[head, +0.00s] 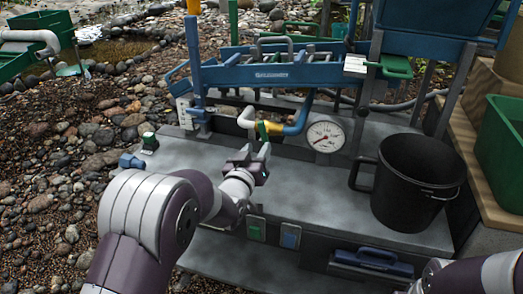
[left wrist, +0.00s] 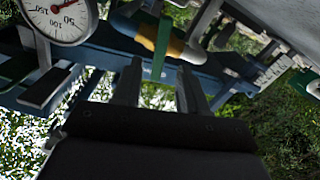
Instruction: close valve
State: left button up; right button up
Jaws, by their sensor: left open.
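The valve is a brass-yellow fitting (head: 272,129) on the pipe with a thin green lever (head: 263,131) standing upright on its front. In the left wrist view, the yellow fitting (left wrist: 174,46) is at the top, and the green lever (left wrist: 160,52) runs down toward the space between the fingertips. My left gripper (head: 257,152) is open, just below and in front of the lever; its two fingers also show in the left wrist view (left wrist: 160,72), one on either side of the lever's lower end. I cannot tell whether they touch it. Part of my right arm shows at lower right, without its gripper.
A round pressure gauge (head: 325,136) is right of the valve, and a black bucket (head: 415,180) stands farther right on the grey bench (head: 310,190). A blue sluice frame (head: 270,70) is above and behind. A green crate (head: 500,150) is at the right edge.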

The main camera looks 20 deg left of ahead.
aim_at(264, 138)
pick_arm(q)
jog(key=shift+w+b, duration=0.5)
jog(key=shift+w, duration=1.8)
grip_shut()
jog(key=m, duration=0.3)
jog(key=shift+d, duration=0.1)
grip_release()
jog(key=shift+s, duration=0.1)
